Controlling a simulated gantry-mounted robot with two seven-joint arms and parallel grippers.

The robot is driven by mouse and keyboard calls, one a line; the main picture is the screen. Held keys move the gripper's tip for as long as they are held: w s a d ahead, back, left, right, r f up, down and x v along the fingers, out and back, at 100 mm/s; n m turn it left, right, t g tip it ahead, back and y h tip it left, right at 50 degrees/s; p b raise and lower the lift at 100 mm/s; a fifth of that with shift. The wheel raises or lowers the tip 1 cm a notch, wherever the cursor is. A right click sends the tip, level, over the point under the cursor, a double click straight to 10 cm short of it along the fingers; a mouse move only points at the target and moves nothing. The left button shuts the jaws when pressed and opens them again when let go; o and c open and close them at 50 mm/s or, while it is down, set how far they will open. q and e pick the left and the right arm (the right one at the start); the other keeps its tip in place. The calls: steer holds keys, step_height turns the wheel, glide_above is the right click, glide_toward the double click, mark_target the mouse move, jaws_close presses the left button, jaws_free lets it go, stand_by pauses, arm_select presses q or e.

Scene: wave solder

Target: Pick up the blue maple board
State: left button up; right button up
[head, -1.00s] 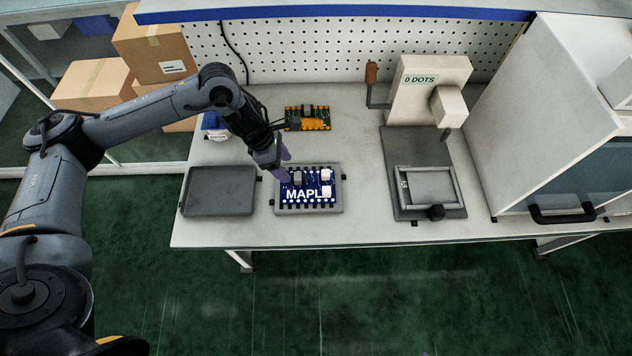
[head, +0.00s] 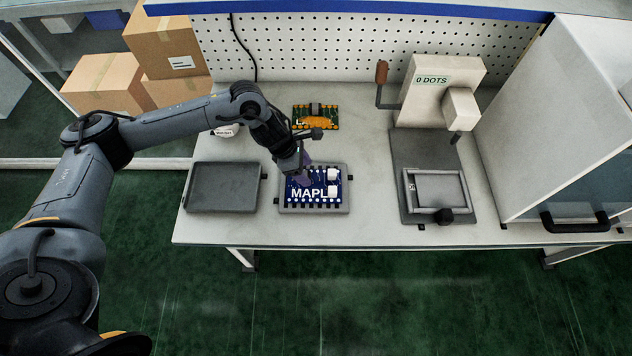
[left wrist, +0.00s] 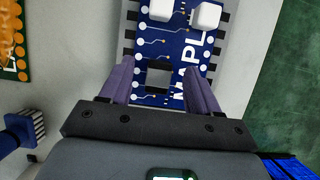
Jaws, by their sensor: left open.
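The blue maple board (head: 318,182), marked "MAPL" with white blocks on it, lies in a grey slotted holder (head: 345,208) on the bench. My left gripper (head: 304,178) is over the board's left part in the head view and hides some of it. In the left wrist view, the gripper's purple fingers (left wrist: 160,85) are apart, with the board's near end (left wrist: 172,50) between them. A dark square component (left wrist: 159,77) sits between the fingers. I cannot tell whether the fingers touch the board. My right gripper is out of view.
An empty-looking grey tray (head: 222,188) lies left of the holder. A green and orange board (head: 316,117) lies behind it. A press-like machine marked "0 DOTS" (head: 440,85) and a white cabinet (head: 545,120) stand to the right. The bench's front strip is clear.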

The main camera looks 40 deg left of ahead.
arm_select(q)
steer(key=shift+x, duration=1.4)
jaws_close()
steer(key=shift+r, duration=0.1)
steer(key=shift+r, duration=0.65)
steer(key=r, duration=0.3)
steer(key=shift+s+d+r, duration=0.1)
steer(key=shift+s+d, duration=0.05)
steer(key=shift+d, duration=0.15)
steer(key=s+d+r+p, duration=0.1)
steer(key=s+d+r, duration=0.2)
steer(key=d+r, duration=0.3)
steer(key=d, duration=0.4)
steer(key=shift+d+r, duration=0.2)
steer(key=shift+d, duration=0.1)
